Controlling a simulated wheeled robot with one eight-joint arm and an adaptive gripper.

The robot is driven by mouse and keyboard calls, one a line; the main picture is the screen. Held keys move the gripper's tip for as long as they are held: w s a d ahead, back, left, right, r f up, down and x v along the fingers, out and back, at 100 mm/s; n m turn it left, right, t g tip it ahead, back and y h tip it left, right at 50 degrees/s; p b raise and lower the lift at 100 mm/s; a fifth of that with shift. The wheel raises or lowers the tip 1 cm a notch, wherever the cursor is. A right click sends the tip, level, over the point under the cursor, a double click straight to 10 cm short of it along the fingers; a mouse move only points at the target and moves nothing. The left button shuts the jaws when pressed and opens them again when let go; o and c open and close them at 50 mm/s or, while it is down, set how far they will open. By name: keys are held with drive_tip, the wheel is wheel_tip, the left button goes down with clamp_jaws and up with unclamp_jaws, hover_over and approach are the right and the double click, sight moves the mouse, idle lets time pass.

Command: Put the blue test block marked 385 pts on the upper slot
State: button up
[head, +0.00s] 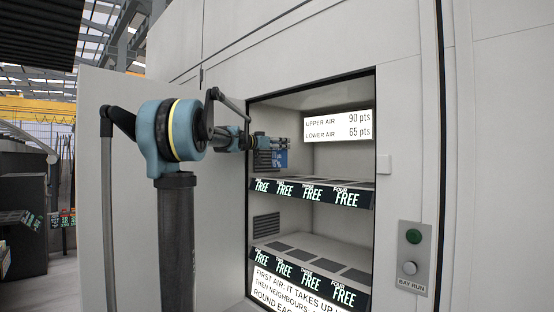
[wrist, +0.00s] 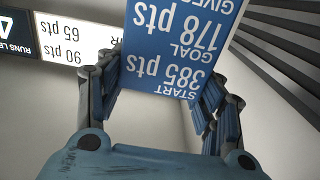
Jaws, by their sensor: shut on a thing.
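My gripper (head: 284,142) reaches into the upper bay of the wall cabinet and is shut on the blue test block (head: 281,160). In the wrist view the block (wrist: 180,45) sits between the two fingers, its print upside down: START 385 pts, GOAL 178 pts. In the head view the block is small, partly behind the gripper, above the upper shelf. The upper shelf (head: 312,193) has dark pads and a front strip marked ONE to FOUR, each reading FREE. A gap shows between the block and the shelf strip; exact height is hard to tell.
A back-wall sign (head: 338,126) reads upper air 90 pts, lower air 65 pts. The lower shelf (head: 310,258) has dark pads and its strip also reads FREE. A button panel (head: 412,257) marked BAY RUN is right of the opening. Vent slats (wrist: 285,50) lie beside the gripper.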

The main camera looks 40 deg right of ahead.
sight(277, 153)
drive_tip(key=shift+f, duration=2.2)
drive_tip(key=o, duration=1.9)
drive_tip(key=shift+f, duration=0.1)
drive_tip(key=shift+c, duration=0.2)
drive_tip(key=shift+a, duration=0.15)
drive_tip(key=s+a, duration=0.1)
drive_tip(key=a, duration=1)
drive_tip(key=shift+a, duration=0.4)
